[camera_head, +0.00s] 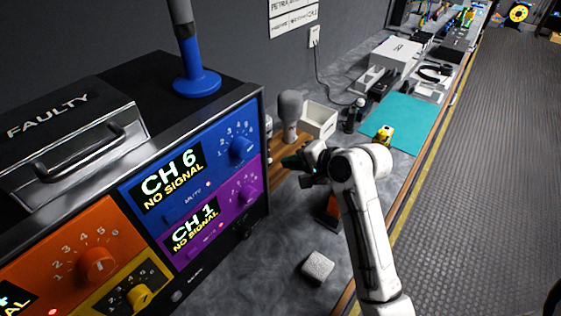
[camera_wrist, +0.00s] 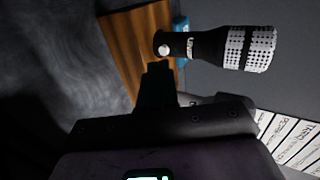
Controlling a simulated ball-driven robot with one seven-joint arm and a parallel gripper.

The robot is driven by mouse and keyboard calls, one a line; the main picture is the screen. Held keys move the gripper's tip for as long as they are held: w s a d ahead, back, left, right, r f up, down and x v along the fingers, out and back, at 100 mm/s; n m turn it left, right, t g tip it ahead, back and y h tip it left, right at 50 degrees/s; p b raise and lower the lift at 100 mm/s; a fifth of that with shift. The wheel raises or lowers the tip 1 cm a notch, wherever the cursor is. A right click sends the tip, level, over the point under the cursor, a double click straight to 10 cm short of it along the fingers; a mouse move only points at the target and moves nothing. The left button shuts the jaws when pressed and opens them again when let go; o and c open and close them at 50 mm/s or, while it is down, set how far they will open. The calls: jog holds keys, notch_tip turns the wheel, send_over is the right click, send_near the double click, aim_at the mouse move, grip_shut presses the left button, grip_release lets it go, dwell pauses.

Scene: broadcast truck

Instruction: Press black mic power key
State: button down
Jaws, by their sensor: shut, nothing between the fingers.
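In the wrist view a microphone (camera_wrist: 208,46) has a black body with white lettering and a pale speckled head. A round pale button-like spot (camera_wrist: 165,50) shows near the end of its body; I cannot tell for sure that it is the power key. My gripper (camera_wrist: 158,72) is shut and empty, its dark tip just below that spot in the picture; contact cannot be told. In the head view my gripper (camera_head: 288,162) is over the wooden board, in front of a grey-headed microphone (camera_head: 290,106) standing upright. Another microphone (camera_head: 268,126) is partly hidden behind the rack.
The wooden board (camera_head: 278,172) also shows in the wrist view (camera_wrist: 128,40). The channel rack (camera_head: 155,215) stands close on the left. A white open box (camera_head: 318,120) is behind the microphones. A grey block (camera_head: 318,266) lies on the counter in front. A teal mat (camera_head: 405,112) lies further back.

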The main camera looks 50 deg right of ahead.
aim_at(270, 160)
jog(key=shift+x, duration=2.05)
